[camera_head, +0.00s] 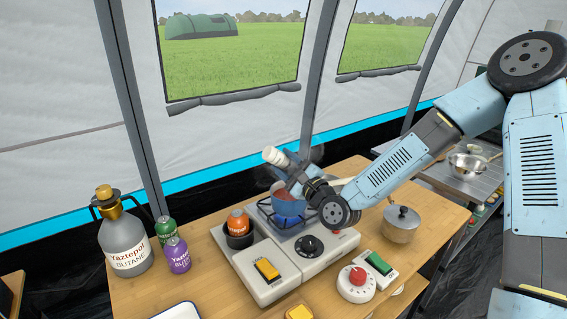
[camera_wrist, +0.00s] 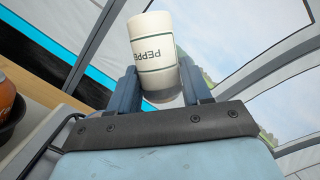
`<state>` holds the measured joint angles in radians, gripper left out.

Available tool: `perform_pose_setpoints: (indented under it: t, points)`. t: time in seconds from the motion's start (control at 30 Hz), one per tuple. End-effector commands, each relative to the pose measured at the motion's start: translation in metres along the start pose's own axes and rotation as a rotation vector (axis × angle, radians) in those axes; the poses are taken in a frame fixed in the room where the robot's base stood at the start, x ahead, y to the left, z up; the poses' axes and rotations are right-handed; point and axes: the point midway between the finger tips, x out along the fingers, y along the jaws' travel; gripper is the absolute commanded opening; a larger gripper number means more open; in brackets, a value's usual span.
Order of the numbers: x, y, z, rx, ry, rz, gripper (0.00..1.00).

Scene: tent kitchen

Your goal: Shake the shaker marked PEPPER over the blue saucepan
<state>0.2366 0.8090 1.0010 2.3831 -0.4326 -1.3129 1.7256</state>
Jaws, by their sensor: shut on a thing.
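The white shaker marked PEPPER (camera_wrist: 152,45) is between the fingers of my gripper (camera_wrist: 158,88) in the wrist view, its lettering upside down. In the head view the shaker (camera_head: 275,156) shows as a pale, tilted cylinder at the end of my gripper (camera_head: 290,170), above the stove. My gripper is shut on it. The blue saucepan (camera_head: 287,207) stands on the stove's burner below, with reddish contents partly visible. My wrist hides part of the saucepan.
The stove (camera_head: 262,285) carries an orange can (camera_head: 238,222) in a dark holder. A butane bottle (camera_head: 126,240) and green and purple cans (camera_head: 177,255) stand at the left. A lidded pot (camera_head: 401,224), a red-knobbed timer (camera_head: 356,284) and a green-switched box (camera_head: 379,264) are at the right.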

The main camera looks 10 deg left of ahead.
Motion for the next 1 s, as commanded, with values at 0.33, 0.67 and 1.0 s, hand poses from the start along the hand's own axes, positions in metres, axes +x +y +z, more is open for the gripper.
perform_pose_setpoints:
  t: [0.33, 0.67, 1.0]
  points:
    - [0.0, 0.0, -0.001, 0.036, 0.0, -0.014, 0.16]
    - [0.004, -0.015, 0.011, 0.032, -0.002, -0.016, 0.16]
    - [0.01, -0.034, 0.027, 0.036, -0.001, -0.013, 0.16]
